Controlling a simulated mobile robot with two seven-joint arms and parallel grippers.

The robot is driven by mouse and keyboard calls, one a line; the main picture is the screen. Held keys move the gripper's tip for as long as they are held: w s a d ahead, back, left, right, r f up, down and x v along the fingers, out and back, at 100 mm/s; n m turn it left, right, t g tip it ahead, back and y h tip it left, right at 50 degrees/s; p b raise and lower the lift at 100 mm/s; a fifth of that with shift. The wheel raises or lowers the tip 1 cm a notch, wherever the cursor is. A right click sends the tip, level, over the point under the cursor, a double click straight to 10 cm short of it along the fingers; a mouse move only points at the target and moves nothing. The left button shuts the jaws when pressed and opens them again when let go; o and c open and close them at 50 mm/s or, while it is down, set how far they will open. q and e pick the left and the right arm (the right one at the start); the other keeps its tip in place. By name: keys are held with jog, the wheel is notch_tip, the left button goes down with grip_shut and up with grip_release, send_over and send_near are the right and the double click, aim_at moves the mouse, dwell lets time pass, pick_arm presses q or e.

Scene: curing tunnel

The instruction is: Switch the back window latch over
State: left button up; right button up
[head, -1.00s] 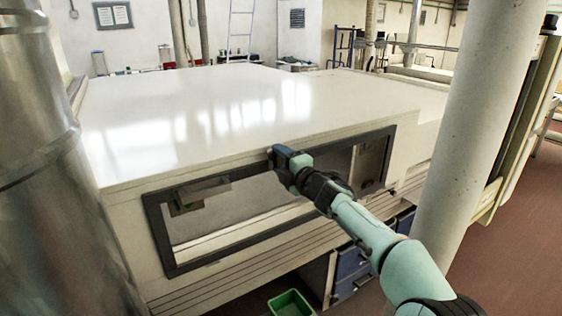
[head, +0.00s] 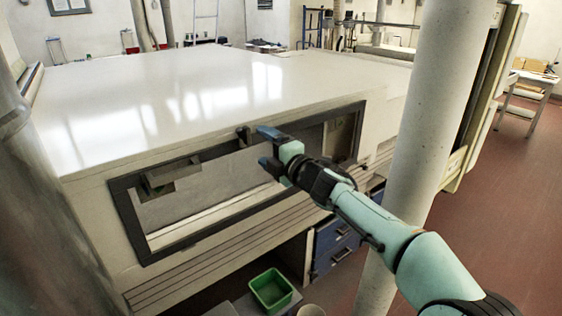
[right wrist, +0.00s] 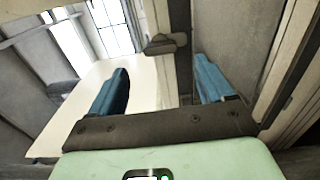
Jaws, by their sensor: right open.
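The window is a long dark frame (head: 215,240) set in the side of the cream tunnel housing. A small dark latch (head: 243,134) sits at its top edge, near the middle. The latch also shows in the right wrist view (right wrist: 163,43), sticking out sideways from the pale frame, ahead of the fingertips. My right gripper (head: 264,147) is open and empty, just right of the latch, with blue fingers spread. In the right wrist view my right gripper (right wrist: 161,70) has the latch in the gap's line, apart from both fingers. My left gripper is out of view.
A large metal duct (head: 45,220) fills the left side. A green bin (head: 271,290) and blue drawers (head: 335,240) are below the window. The housing's white top (head: 190,95) is clear.

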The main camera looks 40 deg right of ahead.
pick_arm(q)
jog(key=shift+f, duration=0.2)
pick_arm(e)
jog(key=s, duration=0.6)
jog(key=shift+a, duration=0.35)
jog(key=shift+s, duration=0.1)
